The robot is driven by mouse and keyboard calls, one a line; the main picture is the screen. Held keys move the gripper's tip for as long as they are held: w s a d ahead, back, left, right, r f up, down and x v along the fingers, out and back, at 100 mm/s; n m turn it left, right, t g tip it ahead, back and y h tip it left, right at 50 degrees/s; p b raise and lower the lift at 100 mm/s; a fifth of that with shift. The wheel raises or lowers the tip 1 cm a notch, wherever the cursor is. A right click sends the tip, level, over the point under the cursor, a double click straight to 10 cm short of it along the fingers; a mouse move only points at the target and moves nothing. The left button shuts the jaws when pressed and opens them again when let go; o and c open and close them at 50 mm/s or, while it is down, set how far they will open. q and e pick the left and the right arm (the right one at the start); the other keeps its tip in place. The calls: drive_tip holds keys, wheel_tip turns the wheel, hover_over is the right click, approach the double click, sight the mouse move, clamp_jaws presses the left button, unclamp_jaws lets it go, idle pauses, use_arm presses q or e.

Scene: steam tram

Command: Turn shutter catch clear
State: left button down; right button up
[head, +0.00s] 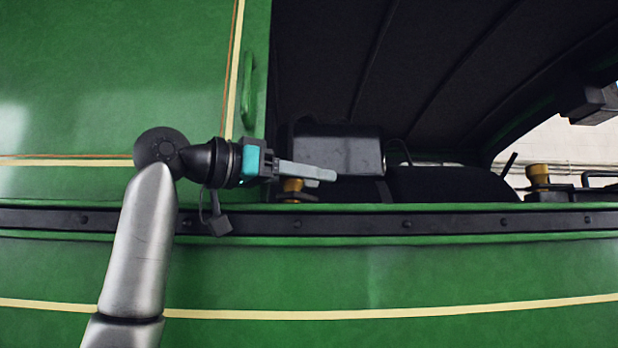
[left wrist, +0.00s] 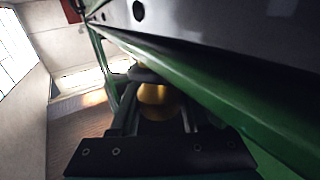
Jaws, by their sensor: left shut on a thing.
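My left gripper (head: 318,172) reaches from the left across the lower left corner of the dark cab opening. Its fingers point right, just above the ledge. A brass piece, apparently the shutter catch (head: 292,187), shows below and partly behind the fingers. In the left wrist view the rounded brass catch (left wrist: 155,97) sits between the two fingers, under a dark flange, and the gripper is shut on it. The finger contact is dim, and how far the catch is turned cannot be told. My right gripper is in neither view.
A dark rail (head: 407,224) with bolts runs along the green side panel below the opening. A green handle (head: 247,88) is on the panel edge above my gripper. A dark box (head: 345,148) is close behind the fingers. Another brass fitting (head: 538,175) stands at the right.

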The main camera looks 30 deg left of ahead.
use_arm(q)
drive_tip(key=c, duration=0.7)
unclamp_jaws()
drive_tip(key=shift+n+y, duration=0.3)
drive_tip(key=shift+y, duration=0.2)
